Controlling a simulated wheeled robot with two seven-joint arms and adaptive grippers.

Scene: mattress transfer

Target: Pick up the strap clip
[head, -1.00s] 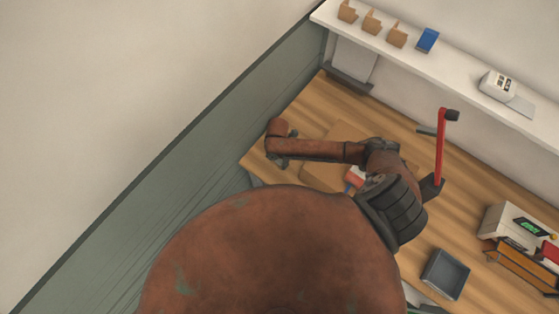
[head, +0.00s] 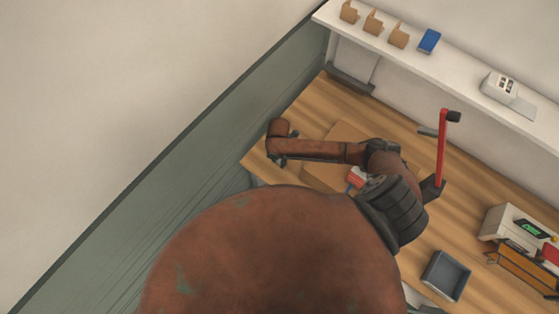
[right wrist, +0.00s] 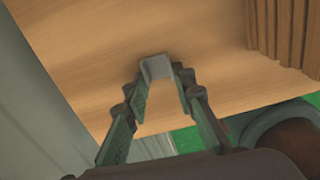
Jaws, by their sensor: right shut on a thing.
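The strap clip (right wrist: 157,67) is a small grey piece in the right wrist view, between my right gripper's fingertips. My right gripper (right wrist: 160,80) is shut on it, just over the wooden bench top. I cannot tell whether the clip touches the wood. In the head view my right gripper (head: 277,156) is at the bench's left end, small and dark under my rust-coloured arm, and the clip cannot be made out there. My left gripper is in neither view.
The wooden bench (head: 470,205) carries a brown flat piece (head: 325,172), a red crank handle (head: 441,150), a grey tray (head: 446,275) and a white device with a green display (head: 515,228). A white shelf (head: 460,72) runs above. A brown ribbed object (right wrist: 283,30) lies near the gripper.

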